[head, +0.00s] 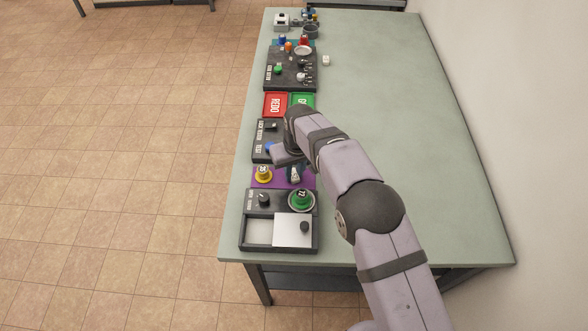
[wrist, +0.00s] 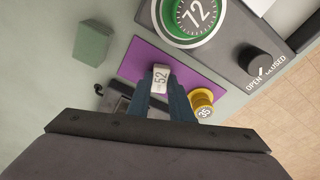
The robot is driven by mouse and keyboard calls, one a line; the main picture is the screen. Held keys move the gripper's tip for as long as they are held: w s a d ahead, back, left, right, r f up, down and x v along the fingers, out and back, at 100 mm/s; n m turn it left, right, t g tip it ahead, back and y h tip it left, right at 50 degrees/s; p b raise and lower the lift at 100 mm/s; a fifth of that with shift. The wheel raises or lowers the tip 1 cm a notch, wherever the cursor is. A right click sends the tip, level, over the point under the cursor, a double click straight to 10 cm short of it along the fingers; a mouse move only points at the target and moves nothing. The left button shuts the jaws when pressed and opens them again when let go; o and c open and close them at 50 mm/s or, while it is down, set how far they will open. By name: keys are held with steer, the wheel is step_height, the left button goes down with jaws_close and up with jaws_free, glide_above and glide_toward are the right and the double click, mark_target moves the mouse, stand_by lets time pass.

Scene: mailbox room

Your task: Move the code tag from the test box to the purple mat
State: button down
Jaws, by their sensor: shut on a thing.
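The code tag, a small white piece marked 52 (wrist: 160,79), is held between my gripper's dark blue fingertips (wrist: 164,91). In the head view my gripper (head: 295,176) is over the right part of the purple mat (head: 281,183). The mat also shows behind the tag in the wrist view (wrist: 140,62). I cannot tell whether the tag touches the mat. A yellow spool marked 35 (head: 263,173) stands on the mat's left part; in the wrist view it is right of the fingers (wrist: 202,104). The dark test box (head: 262,142) lies just beyond the mat, partly hidden by my arm.
Nearer than the mat is a dark panel with a knob (head: 264,200), a green round piece marked 72 (head: 301,200) and a lidded tray (head: 292,230). Red (head: 275,104) and green (head: 302,101) trays lie farther back. A grey-green block (wrist: 93,40) is beside the mat. The table's right side is clear.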

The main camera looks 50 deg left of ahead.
mark_target(297, 180)
steer(key=shift+f, duration=0.15)
steer(key=c, duration=1.6)
jaws_free()
steer(key=r, duration=0.4)
steer(key=d+r+b, duration=0.1)
steer(key=r, duration=0.3)
steer(key=r+b, duration=0.1)
steer(key=r, duration=0.3)
steer(key=shift+s+d+r, duration=0.15)
steer(key=shift+s+d, duration=0.2)
steer(key=shift+w, duration=0.1)
